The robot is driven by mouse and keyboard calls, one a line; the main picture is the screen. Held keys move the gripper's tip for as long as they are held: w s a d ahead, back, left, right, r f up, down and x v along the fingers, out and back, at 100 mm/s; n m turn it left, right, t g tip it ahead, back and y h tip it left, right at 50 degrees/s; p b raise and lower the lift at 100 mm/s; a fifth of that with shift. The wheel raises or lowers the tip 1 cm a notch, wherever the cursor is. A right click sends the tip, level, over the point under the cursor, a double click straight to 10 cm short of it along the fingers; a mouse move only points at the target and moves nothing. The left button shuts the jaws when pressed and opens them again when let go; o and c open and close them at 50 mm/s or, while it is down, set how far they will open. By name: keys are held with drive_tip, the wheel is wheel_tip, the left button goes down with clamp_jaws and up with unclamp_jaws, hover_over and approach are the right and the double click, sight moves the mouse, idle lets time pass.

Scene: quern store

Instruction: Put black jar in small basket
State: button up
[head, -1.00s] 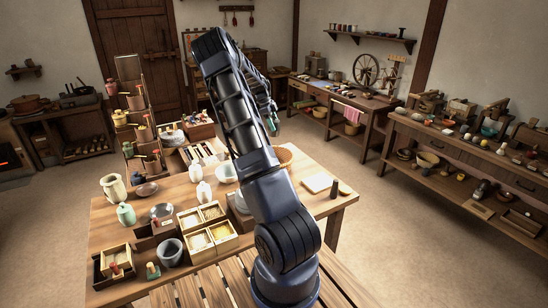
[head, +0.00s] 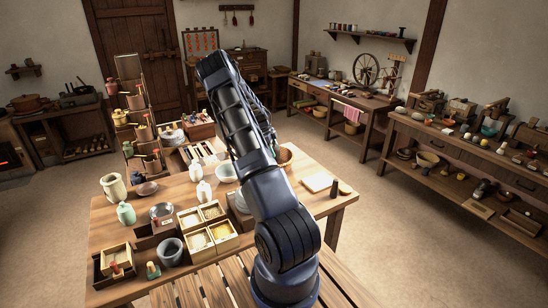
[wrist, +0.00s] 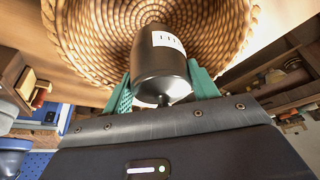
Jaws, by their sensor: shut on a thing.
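The black jar (wrist: 160,62), with a white label, sits between the green fingers of my gripper (wrist: 160,78) in the wrist view, and the gripper is shut on it. The small woven basket (wrist: 75,45) lies behind the jar there, and the jar's far end overlaps the basket's interior. I cannot tell whether the jar is inside the basket or just above it. In the head view the basket (head: 286,156) shows partly at the table's back right, beside my arm. My arm hides the gripper and jar in that view.
The wooden table (head: 310,215) holds a pale bowl (head: 226,173), white bottles, several grain boxes (head: 224,236) and a grey pot (head: 170,250). A board (head: 317,183) and small dark bottle (head: 334,189) lie right of my arm. The table's front right is mostly clear.

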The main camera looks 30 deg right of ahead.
drive_tip(key=shift+f, duration=2)
drive_tip(key=o, duration=1.2)
drive_tip(key=shift+f, duration=0.1)
